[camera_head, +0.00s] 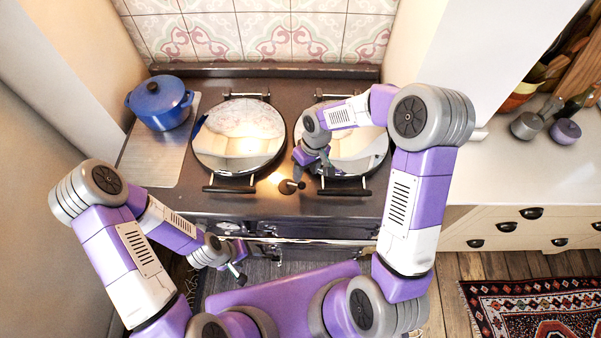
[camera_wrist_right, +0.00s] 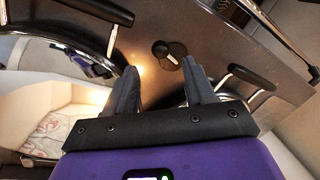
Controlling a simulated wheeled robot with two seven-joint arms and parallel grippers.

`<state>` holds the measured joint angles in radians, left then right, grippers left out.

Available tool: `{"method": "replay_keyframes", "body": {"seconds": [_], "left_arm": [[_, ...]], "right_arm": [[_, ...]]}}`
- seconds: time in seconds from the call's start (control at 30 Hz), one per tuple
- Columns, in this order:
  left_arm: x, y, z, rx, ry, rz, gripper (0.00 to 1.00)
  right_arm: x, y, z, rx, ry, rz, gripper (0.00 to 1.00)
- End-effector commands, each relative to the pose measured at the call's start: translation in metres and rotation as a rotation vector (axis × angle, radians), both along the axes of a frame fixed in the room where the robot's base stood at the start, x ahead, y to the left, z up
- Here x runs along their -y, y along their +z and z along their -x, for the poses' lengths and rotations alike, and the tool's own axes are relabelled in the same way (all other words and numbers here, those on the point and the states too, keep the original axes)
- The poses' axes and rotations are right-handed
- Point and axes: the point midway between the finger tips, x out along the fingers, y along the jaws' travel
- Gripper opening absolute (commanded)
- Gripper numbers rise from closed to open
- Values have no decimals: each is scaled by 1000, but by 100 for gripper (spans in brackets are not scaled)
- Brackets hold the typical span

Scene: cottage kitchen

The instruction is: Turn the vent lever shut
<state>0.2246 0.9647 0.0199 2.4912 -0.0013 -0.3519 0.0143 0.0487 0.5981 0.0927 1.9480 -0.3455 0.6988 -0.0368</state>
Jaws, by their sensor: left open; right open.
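The vent lever (camera_head: 289,186) is a small dark handle on a round base, set on the dark cooker top between the two round shiny lids, near the front edge. In the right wrist view the vent lever (camera_wrist_right: 168,53) lies just beyond the fingertips, roughly between them. My right gripper (camera_head: 299,172) is over the cooker top close to the lever; in the right wrist view (camera_wrist_right: 158,70) its fingers are apart with nothing between them. I cannot tell whether a finger touches the lever. My left gripper (camera_head: 240,274) is open and empty, low in front of the cooker.
Two domed lids with front handles, the left lid (camera_head: 238,138) and the right lid (camera_head: 358,150), flank the lever. A blue pot (camera_head: 160,103) stands on a metal plate (camera_head: 150,160) at the left. A rail (camera_head: 310,241) runs along the cooker's front.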

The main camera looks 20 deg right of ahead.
Motion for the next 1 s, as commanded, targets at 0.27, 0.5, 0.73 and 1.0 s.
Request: {"method": "replay_keyframes", "body": {"seconds": [0.27, 0.5, 0.73, 1.0], "left_arm": [[0, 1, 0, 1, 0, 0, 68], [0, 1, 0, 1, 0, 0, 68], [0, 1, 0, 1, 0, 0, 68], [0, 1, 0, 1, 0, 0, 68]], "right_arm": [[-8, -45, 4, -5, -1, 0, 54], [-11, -60, 5, -1, -1, -1, 54], [-11, -60, 4, -2, -2, 0, 54], [-11, -60, 5, -2, -2, 0, 13]]}}
